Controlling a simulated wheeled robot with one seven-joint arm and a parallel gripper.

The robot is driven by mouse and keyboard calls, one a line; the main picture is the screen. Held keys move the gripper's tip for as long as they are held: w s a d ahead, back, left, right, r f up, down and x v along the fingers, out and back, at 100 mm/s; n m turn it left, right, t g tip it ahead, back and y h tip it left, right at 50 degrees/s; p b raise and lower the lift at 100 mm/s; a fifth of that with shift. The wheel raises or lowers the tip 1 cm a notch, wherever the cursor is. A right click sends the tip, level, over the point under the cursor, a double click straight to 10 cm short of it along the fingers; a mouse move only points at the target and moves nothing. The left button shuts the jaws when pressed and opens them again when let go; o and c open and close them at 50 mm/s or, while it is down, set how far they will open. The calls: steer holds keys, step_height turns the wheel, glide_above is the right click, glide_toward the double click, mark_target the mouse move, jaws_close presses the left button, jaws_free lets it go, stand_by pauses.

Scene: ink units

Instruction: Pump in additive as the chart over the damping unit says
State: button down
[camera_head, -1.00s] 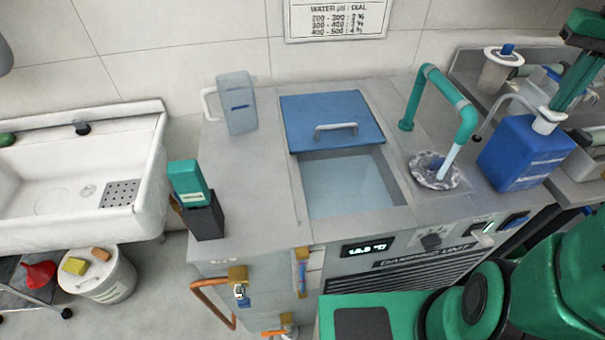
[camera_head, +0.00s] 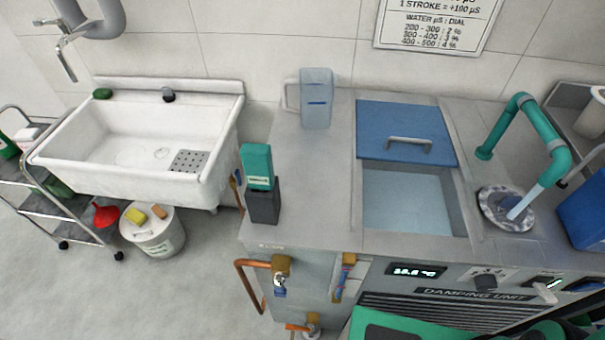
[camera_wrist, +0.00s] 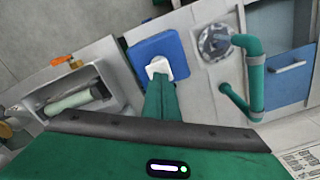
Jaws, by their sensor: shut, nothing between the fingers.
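The chart (camera_head: 440,22) on the wall reads 1 stroke = +100 µS, with water µS and dial percentages below; its top is cut off. The damping unit (camera_head: 465,293) has a blue lid (camera_head: 405,130) part open over pale water (camera_head: 405,200). Its display (camera_head: 417,271) and dial (camera_head: 485,282) are on the front. The blue additive container (camera_head: 585,210) is cut by the right edge. In the wrist view, the container (camera_wrist: 143,50) has a white pump head (camera_wrist: 160,67). My gripper (camera_wrist: 160,84) is shut and empty, its tips at the pump head; contact cannot be told.
A teal pipe (camera_head: 535,135) pours water onto a round strainer (camera_head: 506,205). A clear jug (camera_head: 316,100) and a green meter in a dark holder (camera_head: 263,206) stand left on the unit. A sink (camera_head: 110,172) and bucket (camera_head: 152,240) are further left.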

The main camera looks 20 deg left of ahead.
steer(key=shift+r, duration=3)
steer(key=s+a+f+m, duration=0.1)
steer(key=s+a+f, duration=0.4)
steer(key=s+f, duration=0.4)
steer(key=s+a+f+m, duration=0.1)
steer(key=s+a+f, duration=0.4)
steer(key=s+f, duration=0.4)
steer(key=shift+a+f, duration=0.15)
steer(key=shift+f, duration=0.55)
steer(key=shift+w+f, duration=0.2)
steer(key=shift+w, duration=0.45)
